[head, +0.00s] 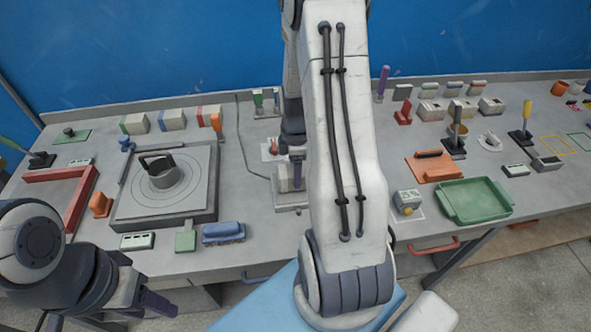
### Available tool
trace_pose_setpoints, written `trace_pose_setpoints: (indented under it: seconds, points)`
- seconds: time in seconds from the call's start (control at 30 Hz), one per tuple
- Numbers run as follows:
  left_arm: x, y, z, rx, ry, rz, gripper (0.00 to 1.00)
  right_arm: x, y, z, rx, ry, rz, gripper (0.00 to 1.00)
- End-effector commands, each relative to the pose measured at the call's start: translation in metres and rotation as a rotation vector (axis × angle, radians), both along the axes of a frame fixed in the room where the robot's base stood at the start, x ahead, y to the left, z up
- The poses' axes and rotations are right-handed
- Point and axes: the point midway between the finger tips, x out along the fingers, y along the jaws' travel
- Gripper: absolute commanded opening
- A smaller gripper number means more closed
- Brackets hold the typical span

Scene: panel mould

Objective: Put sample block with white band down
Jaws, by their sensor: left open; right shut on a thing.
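My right arm comes down through the middle of the view, and its big white link hides much of the workspace. My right gripper (297,168), with a purple finger showing, points down beside that link. It is shut on a small grey block (284,180), apparently the sample block, just over a grey plate (291,203). The block is partly hidden; I cannot make out its white band or whether it touches the plate. My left gripper (153,299) is open and empty at the lower left, off the table's front edge.
A grey square fixture with a round mould (163,172) stands on the left. Coloured-banded blocks (172,120) line the back left. A blue object (223,232) sits near the front edge.

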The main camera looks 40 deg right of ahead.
Motion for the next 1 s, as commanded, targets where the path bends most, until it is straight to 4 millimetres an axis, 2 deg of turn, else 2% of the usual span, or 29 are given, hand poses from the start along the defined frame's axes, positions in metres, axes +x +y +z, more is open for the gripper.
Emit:
trace_pose_setpoints:
  seconds: [0.4, 0.43, 0.5, 0.83, 1.0]
  points:
    - [0.000, 0.000, -0.002, 0.000, 0.000, 0.000, 0.50, 0.000, -0.001, -0.008, -0.001, -0.002, 0.000, 0.00]
    - [0.000, 0.000, -0.002, 0.000, 0.000, 0.000, 0.50, 0.000, 0.000, -0.008, -0.001, -0.001, 0.000, 0.72]
    - [0.000, 0.000, -0.001, 0.000, 0.000, 0.000, 0.50, 0.000, 0.000, -0.007, -0.001, -0.001, 0.000, 0.98]
    - [0.000, 0.000, 0.000, 0.000, 0.000, 0.000, 0.50, 0.000, 0.000, -0.006, -0.001, -0.001, 0.000, 0.98]
    - [0.000, 0.000, -0.002, 0.000, 0.000, 0.000, 0.50, 0.001, -0.001, 0.010, -0.003, -0.005, 0.000, 0.98]
